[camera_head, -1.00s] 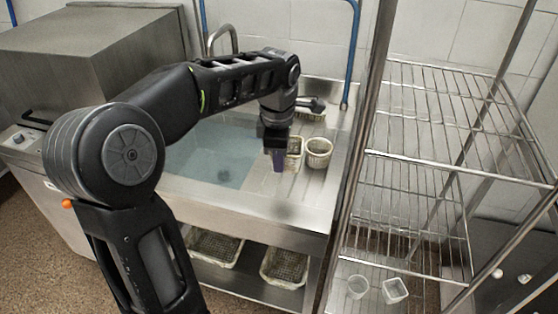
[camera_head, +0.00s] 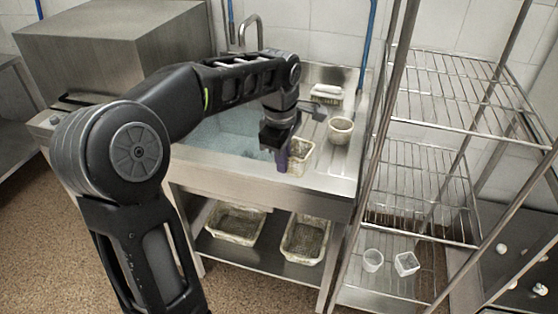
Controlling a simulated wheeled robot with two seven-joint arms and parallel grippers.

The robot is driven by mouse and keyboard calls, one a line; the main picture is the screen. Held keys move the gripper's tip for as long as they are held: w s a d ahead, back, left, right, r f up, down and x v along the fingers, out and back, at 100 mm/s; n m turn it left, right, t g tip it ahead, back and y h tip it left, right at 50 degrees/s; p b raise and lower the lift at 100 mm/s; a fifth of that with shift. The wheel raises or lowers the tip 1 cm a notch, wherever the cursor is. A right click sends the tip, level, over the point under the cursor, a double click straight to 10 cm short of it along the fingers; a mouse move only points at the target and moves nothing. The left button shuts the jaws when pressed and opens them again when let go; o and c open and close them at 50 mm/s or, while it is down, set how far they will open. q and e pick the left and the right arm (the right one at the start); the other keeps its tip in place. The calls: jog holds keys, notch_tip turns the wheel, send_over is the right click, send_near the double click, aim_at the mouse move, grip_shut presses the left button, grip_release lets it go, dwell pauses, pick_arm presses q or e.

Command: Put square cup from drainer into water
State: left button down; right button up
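The square cup (camera_head: 301,155) is a cream perforated basket on the steel drainer (camera_head: 330,171), right of the water. My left gripper (camera_head: 282,160) points down at its left side, and the fingers partly cover it. I cannot tell whether the fingers hold its wall or how far apart they are. The water (camera_head: 215,137) fills the sink to the left, partly hidden by my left arm. My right gripper is not in view.
A round cream cup (camera_head: 340,130) stands on the drainer to the right, with a brush (camera_head: 326,92) behind it. A tall wire rack (camera_head: 420,190) borders the sink unit on the right. Two baskets (camera_head: 235,222) (camera_head: 304,240) sit on the shelf below.

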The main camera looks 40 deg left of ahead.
pick_arm(q)
jog(key=shift+w+d+f+m, duration=0.2)
jog(key=shift+f+m, duration=0.05)
jog(key=shift+m, duration=0.45)
jog(key=m, duration=0.1)
jog(key=d+m, duration=0.1)
jog(key=shift+f+m, duration=0.25)
jog(key=shift+m, duration=0.15)
jog(key=w+d+f+m, duration=0.2)
jog(key=d+f+m, duration=0.3)
jog(key=d+m, duration=0.2)
jog(key=w+d+f+m+g+h, duration=0.1)
jog(key=w+d+f+m, duration=0.1)
jog(key=d+f+m, duration=0.3)
jog(key=d+m, duration=0.2)
jog(key=m, duration=0.1)
jog(key=shift+d+m+h, duration=0.25)
jog(key=shift+m+h, duration=0.05)
jog(key=shift+m, duration=0.1)
